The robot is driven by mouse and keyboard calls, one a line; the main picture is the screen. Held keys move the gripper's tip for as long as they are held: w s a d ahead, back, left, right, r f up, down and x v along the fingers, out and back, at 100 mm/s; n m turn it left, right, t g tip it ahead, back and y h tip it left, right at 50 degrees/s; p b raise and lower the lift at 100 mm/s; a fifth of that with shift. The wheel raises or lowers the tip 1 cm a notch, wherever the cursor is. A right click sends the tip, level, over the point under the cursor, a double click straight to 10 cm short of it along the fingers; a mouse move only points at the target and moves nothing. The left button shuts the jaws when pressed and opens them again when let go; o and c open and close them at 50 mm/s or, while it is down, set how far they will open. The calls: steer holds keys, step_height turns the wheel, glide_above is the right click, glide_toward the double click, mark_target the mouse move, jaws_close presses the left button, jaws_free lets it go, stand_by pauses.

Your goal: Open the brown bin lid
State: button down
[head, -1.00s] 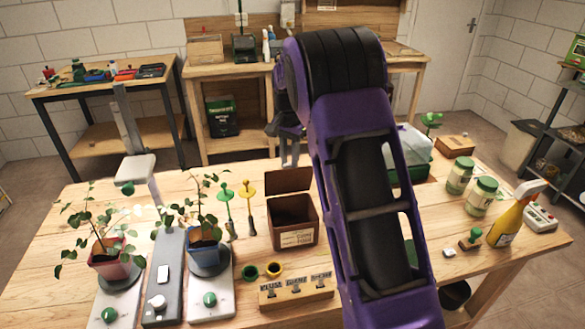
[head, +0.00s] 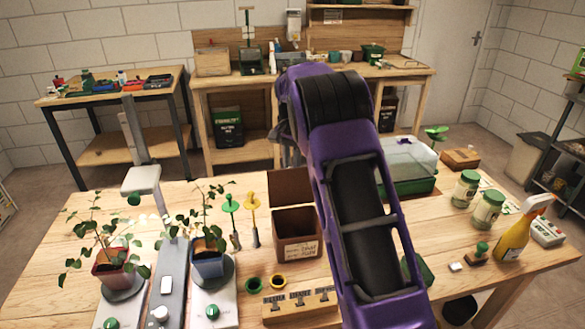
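The brown bin (head: 296,246) stands on the wooden table left of my purple arm, with a pale handwritten label on its front. Its brown lid (head: 290,187) stands up at the bin's back edge, tilted back, and the dark inside of the bin shows. My gripper (head: 290,155) is behind and above the lid, mostly hidden by my own arm. I cannot see its fingertips clearly, nor whether it touches the lid.
Two potted seedlings (head: 207,263) stand on grey bases at the left. Green and yellow tools (head: 252,220) stand left of the bin. A wooden stamp block (head: 300,304) lies in front. A clear-lidded green tray (head: 408,165), jars (head: 488,210) and a spray bottle (head: 518,236) stand right.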

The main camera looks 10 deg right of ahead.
steer(key=shift+a+f, duration=0.35)
steer(key=shift+a, duration=0.25)
steer(key=c, duration=0.6)
jaws_free()
steer(key=shift+a, duration=0.1)
steer(key=shift+w+d+r, duration=0.1)
steer(key=shift+d, duration=0.2)
steer(key=shift+r, duration=0.1)
step_height(320, 180, up, 17)
steer(key=shift+r, duration=0.1)
